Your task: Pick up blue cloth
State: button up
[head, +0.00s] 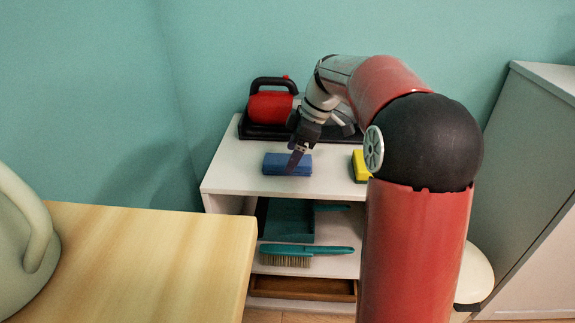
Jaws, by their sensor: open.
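The blue cloth (275,164) is a small folded block lying on the white top of a low shelf unit. My gripper (295,160) points down at the right half of the cloth. Its fingers overlap the cloth in the head view and hide a little of it. The fingers are open, and I cannot tell from this angle whether they touch the cloth or hover over it.
A yellow block (361,166) sits right of the cloth, partly hidden by my arm. The white shelf (226,180) holds a teal dustpan (289,220) and brush (305,250) below. A wooden table (150,260) stands front left.

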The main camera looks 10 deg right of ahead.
jog(key=shift+x, duration=1)
jog(key=c, duration=1.1)
jog(key=shift+o, duration=0.2)
jog(key=shift+r, duration=0.1)
